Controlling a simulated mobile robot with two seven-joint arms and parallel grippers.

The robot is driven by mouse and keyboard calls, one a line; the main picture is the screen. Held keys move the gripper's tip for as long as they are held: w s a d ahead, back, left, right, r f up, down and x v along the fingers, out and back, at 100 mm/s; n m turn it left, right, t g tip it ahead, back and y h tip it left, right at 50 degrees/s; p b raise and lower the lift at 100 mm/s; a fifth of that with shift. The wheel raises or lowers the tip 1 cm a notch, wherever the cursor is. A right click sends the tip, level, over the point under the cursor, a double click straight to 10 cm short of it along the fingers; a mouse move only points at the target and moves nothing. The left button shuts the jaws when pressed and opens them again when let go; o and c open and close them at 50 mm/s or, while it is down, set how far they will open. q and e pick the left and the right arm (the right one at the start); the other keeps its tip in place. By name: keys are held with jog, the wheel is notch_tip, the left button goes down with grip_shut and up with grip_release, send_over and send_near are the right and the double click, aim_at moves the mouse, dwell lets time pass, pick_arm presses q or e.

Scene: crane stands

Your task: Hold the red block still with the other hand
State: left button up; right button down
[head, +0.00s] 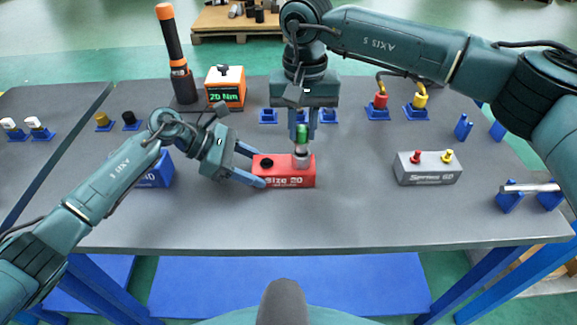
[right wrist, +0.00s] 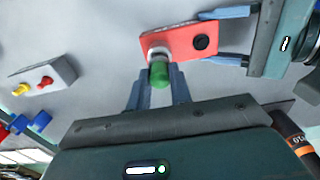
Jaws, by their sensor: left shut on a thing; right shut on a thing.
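The red block (head: 285,180), marked "Size 20", lies on the grey table with a dark round hole in its left part. My left gripper (head: 259,170) is shut on its left end, one finger on the far side and one on the near side. My right gripper (head: 302,140) points down above the block's right part and is shut on a green-topped metal fitting (head: 301,153). The fitting stands upright at the block's right part; its lower end is hidden. The right wrist view also shows the red block (right wrist: 175,40) and the green top (right wrist: 159,74).
A grey block (head: 429,175) with red and yellow plugs stands to the right. An orange "20 Nm" box (head: 225,88) and a black-orange tool (head: 173,45) stand behind. A blue block (head: 153,174) is partly hidden behind my left arm. The table front is clear.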

jog(key=shift+r, duration=1.7)
pick_arm(q)
jog(key=o, duration=1.3)
jog(key=shift+c, duration=0.2)
jog(key=v, duration=1.2)
